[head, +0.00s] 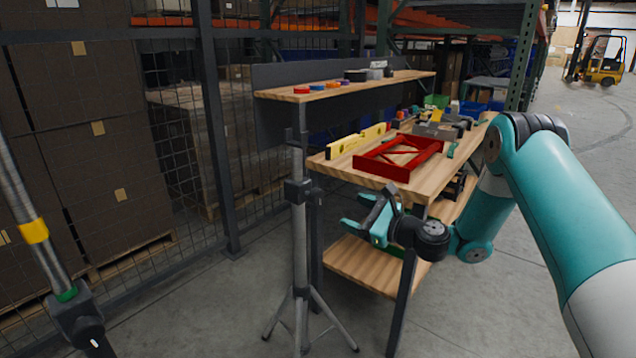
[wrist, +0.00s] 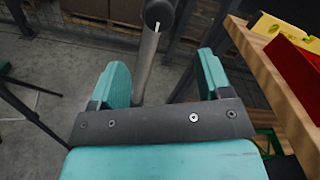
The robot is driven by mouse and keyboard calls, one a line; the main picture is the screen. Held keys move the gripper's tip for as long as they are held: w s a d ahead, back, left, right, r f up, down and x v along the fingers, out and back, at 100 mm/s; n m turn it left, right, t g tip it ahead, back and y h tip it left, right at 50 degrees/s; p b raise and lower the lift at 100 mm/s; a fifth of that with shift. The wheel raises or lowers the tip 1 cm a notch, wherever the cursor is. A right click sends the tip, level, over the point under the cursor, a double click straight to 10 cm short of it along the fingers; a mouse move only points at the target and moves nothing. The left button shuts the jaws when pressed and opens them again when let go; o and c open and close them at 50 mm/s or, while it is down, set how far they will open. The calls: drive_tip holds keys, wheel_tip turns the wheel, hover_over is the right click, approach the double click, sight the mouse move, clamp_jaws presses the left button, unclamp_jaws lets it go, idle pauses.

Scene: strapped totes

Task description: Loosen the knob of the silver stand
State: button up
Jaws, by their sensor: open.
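The silver stand (head: 299,240) is a grey pole on a spread tripod base, upright in front of the workbench. Its dark collar (head: 297,190) sits partway up the pole. The round dark knob (wrist: 158,12), with a white mark, is cut by the top edge of the wrist view. The pole (wrist: 147,65) shows below it, between the fingers in the picture. My gripper (head: 357,208) is open and empty, to the right of the stand and a little below the collar. In the wrist view my gripper (wrist: 163,72) has its teal fingers apart, with the knob beyond the fingertips.
A wooden workbench (head: 340,265) stands close at right, holding a red frame (head: 398,158) and a yellow level (head: 357,139). Another pole (head: 22,195) with yellow and green bands stands at left.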

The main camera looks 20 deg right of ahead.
sight(321, 199)
drive_tip(key=x, duration=1.1)
drive_tip(key=shift+w+a+p, duration=0.25)
drive_tip(key=shift+w+p, duration=0.05)
drive_tip(key=shift+p, duration=0.1)
drive_tip(key=shift+c, duration=0.4)
drive_tip(key=c, duration=0.8)
drive_tip(key=shift+c, duration=0.2)
